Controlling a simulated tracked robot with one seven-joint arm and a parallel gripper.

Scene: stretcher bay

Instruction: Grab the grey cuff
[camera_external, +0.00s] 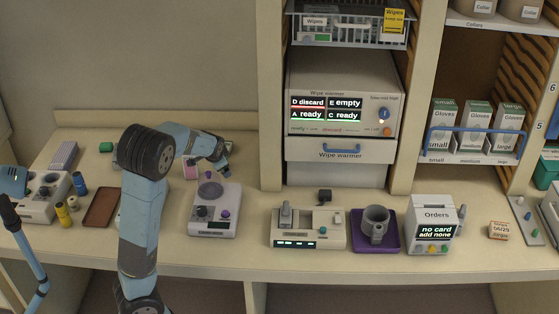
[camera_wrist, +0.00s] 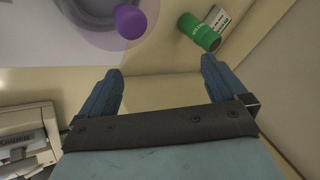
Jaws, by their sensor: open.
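No item is plainly marked as the grey cuff. A grey, hollow, rounded piece (camera_external: 376,219) stands on a purple tray (camera_external: 391,243) on the counter, right of centre. A flat grey ridged block (camera_external: 63,155) lies at the far left back; I cannot tell which is the cuff. My gripper (camera_external: 222,170) is over the back of the counter, left of the tray and well apart from both grey pieces. In the wrist view my gripper (camera_wrist: 163,68) has its two blue fingers spread, with nothing between them.
A white console (camera_external: 307,230) and an Orders box (camera_external: 428,225) flank the tray. The wrist view shows a green cylinder (camera_wrist: 198,32) and a purple knob (camera_wrist: 130,22) beyond the fingers.

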